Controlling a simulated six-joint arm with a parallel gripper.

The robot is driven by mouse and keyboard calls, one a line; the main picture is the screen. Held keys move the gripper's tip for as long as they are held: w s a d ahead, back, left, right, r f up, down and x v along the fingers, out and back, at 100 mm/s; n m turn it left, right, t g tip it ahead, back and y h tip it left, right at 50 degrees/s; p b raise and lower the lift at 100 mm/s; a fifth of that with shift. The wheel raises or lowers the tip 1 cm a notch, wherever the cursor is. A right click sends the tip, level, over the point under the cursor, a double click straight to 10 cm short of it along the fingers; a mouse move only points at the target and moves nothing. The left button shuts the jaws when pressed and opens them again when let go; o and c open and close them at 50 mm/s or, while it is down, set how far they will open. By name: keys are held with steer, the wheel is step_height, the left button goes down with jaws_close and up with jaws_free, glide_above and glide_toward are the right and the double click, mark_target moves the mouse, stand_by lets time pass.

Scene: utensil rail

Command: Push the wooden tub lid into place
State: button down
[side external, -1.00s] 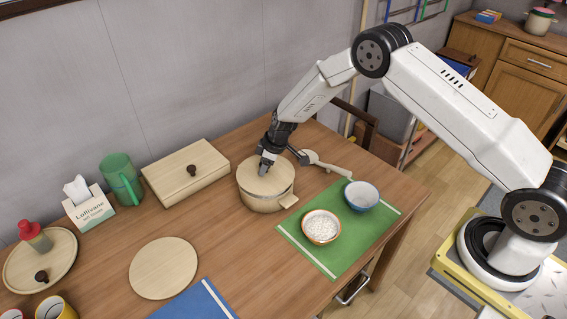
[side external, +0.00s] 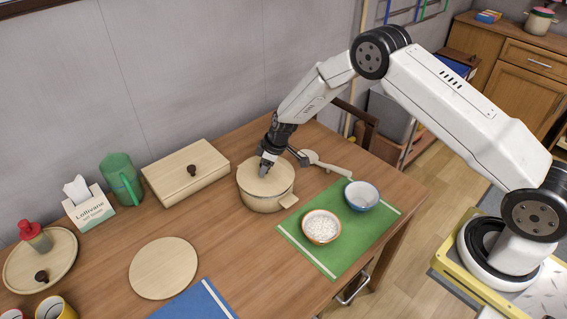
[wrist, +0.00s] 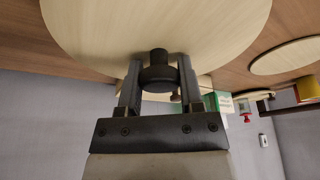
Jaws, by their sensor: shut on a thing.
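The wooden tub (side external: 262,203) stands on the table near the wall, with a small handle at its front right. Its round pale lid (side external: 250,178) lies on top of it. I cannot tell whether the lid is fully seated. In the wrist view the lid (wrist: 110,30) fills the top, with a dark knob (wrist: 158,70) on it. My gripper (side external: 266,166) points down at the lid's middle. In the wrist view its two fingers (wrist: 157,88) are on either side of the knob, shut on it. The knob is hidden by the gripper in the side view.
A white ladle-like utensil (side external: 325,164) lies right behind the tub. A green mat (side external: 315,256) with a rice bowl (side external: 321,227) and a blue bowl (side external: 361,196) is in front right. A wooden box (side external: 186,172) stands left, near a round board (side external: 163,268).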

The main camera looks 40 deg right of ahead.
steer(key=shift+f, duration=0.9)
stand_by(0.3)
steer(key=shift+c, duration=0.8)
jaws_free()
steer(key=shift+r, duration=0.1)
steer(key=shift+v, duration=3.5)
steer(key=shift+s+d+r, duration=0.1)
steer(key=shift+r, duration=0.2)
